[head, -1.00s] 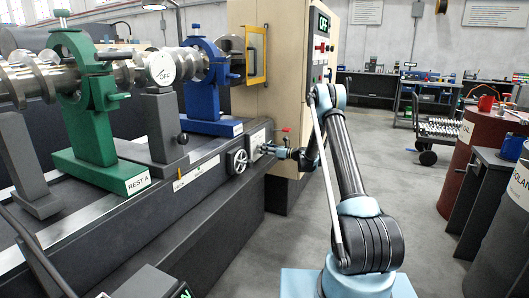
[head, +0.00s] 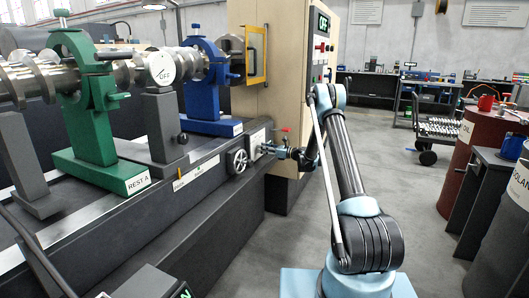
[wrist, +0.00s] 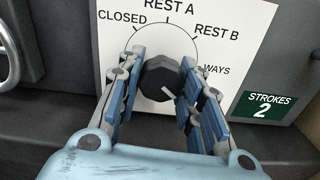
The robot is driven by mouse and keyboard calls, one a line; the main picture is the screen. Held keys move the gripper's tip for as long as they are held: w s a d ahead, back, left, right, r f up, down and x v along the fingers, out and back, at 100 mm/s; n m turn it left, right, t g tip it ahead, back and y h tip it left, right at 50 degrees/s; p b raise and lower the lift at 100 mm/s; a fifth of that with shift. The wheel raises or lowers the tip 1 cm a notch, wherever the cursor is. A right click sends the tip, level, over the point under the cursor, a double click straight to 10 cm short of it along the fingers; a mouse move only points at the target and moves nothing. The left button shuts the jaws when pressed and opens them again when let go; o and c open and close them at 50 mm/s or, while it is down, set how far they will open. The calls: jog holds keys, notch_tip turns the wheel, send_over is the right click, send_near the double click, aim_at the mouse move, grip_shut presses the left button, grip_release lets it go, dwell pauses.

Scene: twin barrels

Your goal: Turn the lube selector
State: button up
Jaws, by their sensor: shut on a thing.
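The lube selector is a dark faceted knob (wrist: 165,77) on a white dial plate (wrist: 238,62) marked CLOSED, REST A, REST B and WAYS. A short white mark shows at the knob's lower right; where the pointer is set is hard to tell. My gripper (wrist: 163,80) has its blue-padded fingers on both sides of the knob and is shut on it. In the head view my gripper (head: 268,148) reaches the plate (head: 256,142) on the machine bed's front, and the knob is hidden there.
A handwheel (head: 237,161) stands just left of the plate; its rim also shows in the wrist view (wrist: 25,45). A green STROKES counter (wrist: 265,106) reads 2. A red-handled valve (head: 285,134) is close to my gripper's right. The green rest (head: 92,130) stands left. Open floor lies right.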

jog(key=n, duration=0.4)
jog(key=shift+w, duration=0.1)
jog(key=n, duration=0.4)
jog(key=shift+n, duration=0.4)
jog(key=n, duration=0.4)
jog(key=shift+n, duration=0.3)
jog(key=n, duration=0.4)
jog(key=shift+a+r, duration=0.1)
jog(key=n, duration=0.8)
jog(key=shift+n, duration=0.3)
jog(key=n, duration=0.4)
jog(key=shift+r+n, duration=0.1)
jog(key=shift+n, duration=2.2)
